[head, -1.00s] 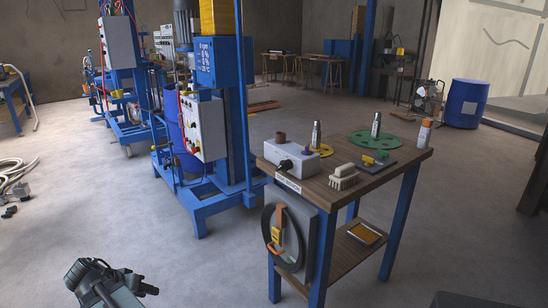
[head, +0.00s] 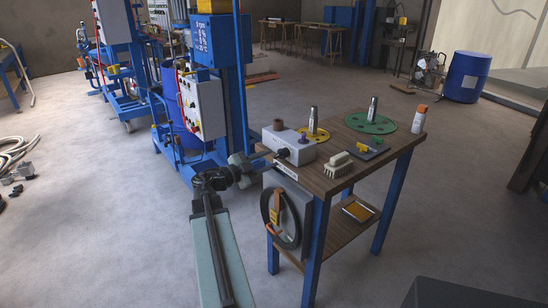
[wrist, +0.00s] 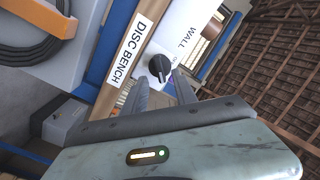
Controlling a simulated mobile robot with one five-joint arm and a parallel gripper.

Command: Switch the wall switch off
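The wall switch is a grey box (head: 292,150) at the near left corner of the wooden bench top (head: 335,183). My gripper (head: 265,158) is at the box's left side, in front of the knob. In the wrist view my gripper (wrist: 160,88) is open, with its two dark fingers pointing at the knob, one to each side. I cannot tell whether they touch it.
A "DISC BENCH" label (wrist: 138,42) runs along the bench edge by my fingers. A panel with a coiled black cable (head: 280,217) hangs below. A blue mixer (head: 200,105) stands close on the left. A brush (head: 338,165) lies near the box.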

